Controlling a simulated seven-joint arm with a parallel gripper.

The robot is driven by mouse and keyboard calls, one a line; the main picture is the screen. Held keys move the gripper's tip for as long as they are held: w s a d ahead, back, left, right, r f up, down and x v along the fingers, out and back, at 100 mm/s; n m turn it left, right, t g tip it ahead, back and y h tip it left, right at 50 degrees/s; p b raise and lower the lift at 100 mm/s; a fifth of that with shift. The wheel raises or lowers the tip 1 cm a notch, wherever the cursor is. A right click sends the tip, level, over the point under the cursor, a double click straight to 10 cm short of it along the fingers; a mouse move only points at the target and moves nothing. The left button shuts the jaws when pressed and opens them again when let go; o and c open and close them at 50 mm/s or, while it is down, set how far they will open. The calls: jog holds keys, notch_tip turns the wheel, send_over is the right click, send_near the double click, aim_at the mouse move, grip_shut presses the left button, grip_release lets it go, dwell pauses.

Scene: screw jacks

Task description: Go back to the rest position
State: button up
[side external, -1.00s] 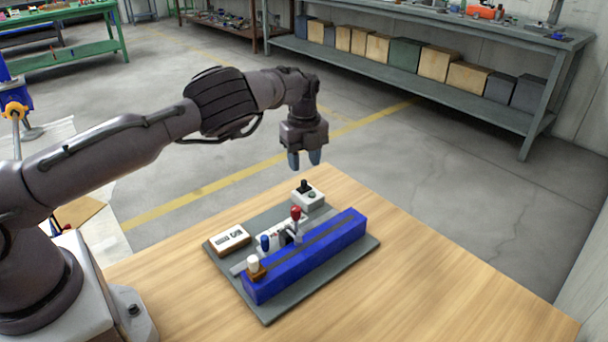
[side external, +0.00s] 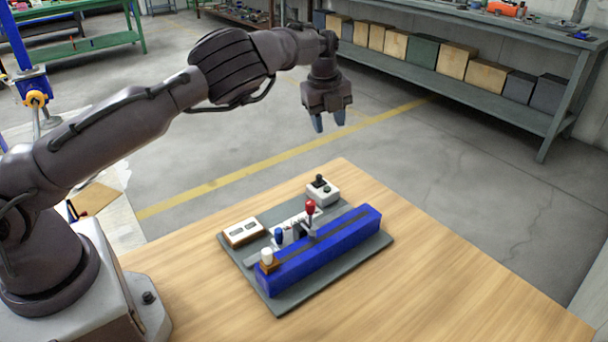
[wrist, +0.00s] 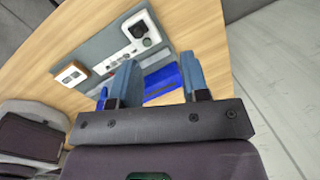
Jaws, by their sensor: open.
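My gripper (side external: 329,122) hangs in the air above and behind the wooden table, fingers pointing down, open and empty. In the wrist view its two blue-grey fingers (wrist: 159,60) stand apart with nothing between them. Below it, a grey board (side external: 279,300) lies on the table with a long blue block (side external: 335,242) on it. A red-knobbed lever (side external: 311,207), a blue knob (side external: 278,236) and a white knob (side external: 266,255) stand along the board. My gripper touches none of them. In the wrist view the fingers partly hide the blue block.
A white box with a black knob (side external: 322,190) sits at the board's far end, and a white panel (side external: 244,233) at its left. The wooden table (side external: 430,290) is bare to the right. A shelf of boxes (side external: 440,78) stands far behind.

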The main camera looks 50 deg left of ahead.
jog(key=w+a+r+n+t, duration=0.4)
jog(key=r+n+t, duration=0.1)
jog(key=t, duration=0.3)
jog(key=s+a+r+n+y, duration=0.6)
jog(key=s+n, duration=0.1)
jog(key=n, duration=0.2)
jog(key=s+d+r+n+g+h, duration=0.1)
jog(key=s+d+r+n+h, duration=0.1)
jog(key=s+d, duration=0.4)
jog(key=s+d+r+n+g+h, duration=0.1)
jog(key=s+d, duration=0.5)
jog(key=s, duration=1)
jog(key=s+d+r+n+g+h, duration=0.2)
jog(key=s+d, duration=0.4)
jog(key=s, duration=0.5)
jog(key=shift+r+n+h, duration=0.55)
jog(key=shift+n+h, duration=0.15)
jog(key=shift+n, duration=0.5)
